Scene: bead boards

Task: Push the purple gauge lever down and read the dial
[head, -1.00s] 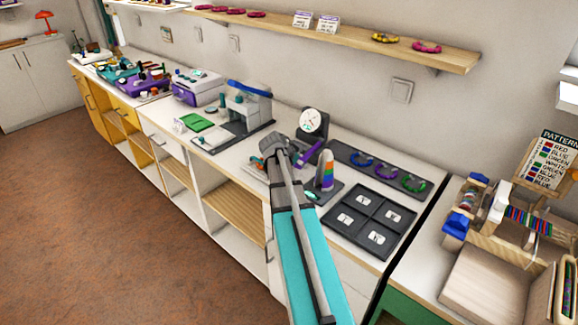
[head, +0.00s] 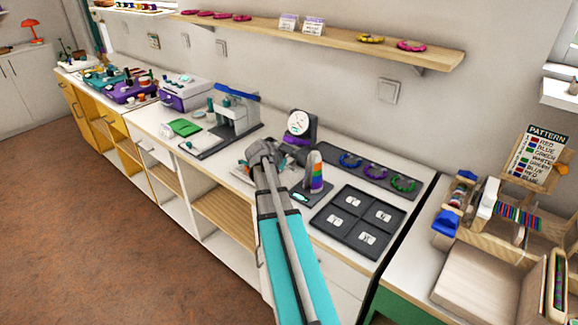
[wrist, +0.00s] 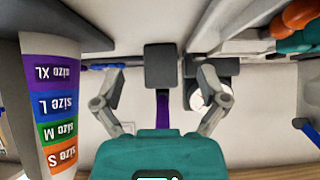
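The gauge stands on the counter with a round white dial (head: 298,122) in a dark housing. Its needle is too small to read. The dial (wrist: 204,98) is partly hidden behind the right finger.
A striped size cone (head: 316,172) stands close right of my gripper and shows large in the wrist view (wrist: 52,105). A dark four-part tray (head: 358,220) and a ring board (head: 372,170) lie farther right. A press-like device (head: 232,112) stands left.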

